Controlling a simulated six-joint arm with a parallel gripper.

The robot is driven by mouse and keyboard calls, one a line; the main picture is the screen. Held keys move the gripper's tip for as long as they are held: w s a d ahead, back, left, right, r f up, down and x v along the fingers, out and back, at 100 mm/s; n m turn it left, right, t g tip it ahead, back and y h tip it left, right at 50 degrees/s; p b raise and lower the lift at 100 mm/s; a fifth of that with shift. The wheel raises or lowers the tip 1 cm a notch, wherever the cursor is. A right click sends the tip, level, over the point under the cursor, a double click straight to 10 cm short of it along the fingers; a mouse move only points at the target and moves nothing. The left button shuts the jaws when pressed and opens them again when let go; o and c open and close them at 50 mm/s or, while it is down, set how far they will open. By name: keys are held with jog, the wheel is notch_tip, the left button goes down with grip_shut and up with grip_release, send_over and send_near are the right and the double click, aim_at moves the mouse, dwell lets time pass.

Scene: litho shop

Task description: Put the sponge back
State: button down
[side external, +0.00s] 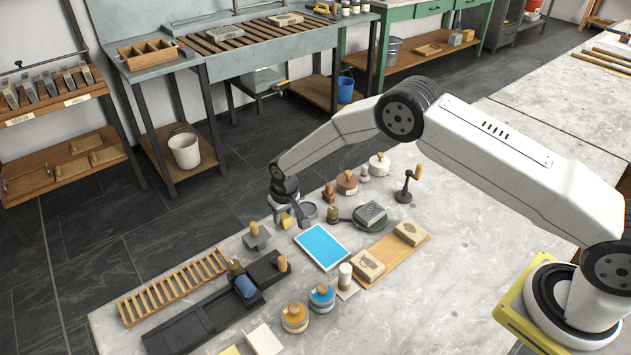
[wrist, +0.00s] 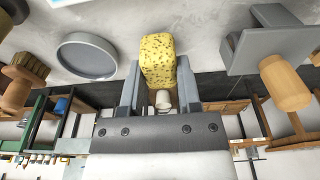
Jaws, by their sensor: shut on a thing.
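The sponge (side external: 286,221) is a small yellow block near the table's far edge, and its dark speckles show in the wrist view (wrist: 158,55). My gripper (side external: 291,215) is shut on it, with one grey finger on each side (wrist: 158,80). The sponge sticks out past the fingertips. A round, shallow grey dish (side external: 308,210) stands close beside the gripper; in the wrist view it is left of the sponge (wrist: 88,60) and looks empty. I cannot tell whether the sponge touches the table.
A grey tool with a wooden handle (side external: 256,237) stands left of the gripper. A wooden brush (wrist: 22,80) is beyond the dish. A blue-topped plate (side external: 322,246), an inking slab with a roller (side external: 245,286) and a slatted wooden rack (side external: 172,287) occupy the nearby tabletop.

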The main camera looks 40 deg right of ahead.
aim_at(287, 219)
jog(key=shift+f, duration=0.2)
jog(key=shift+c, duration=1.5)
grip_release()
jog(key=shift+r, duration=0.1)
notch_tip(287, 219, up, 12)
jog(key=s, duration=0.1)
jog(key=shift+s, duration=0.4)
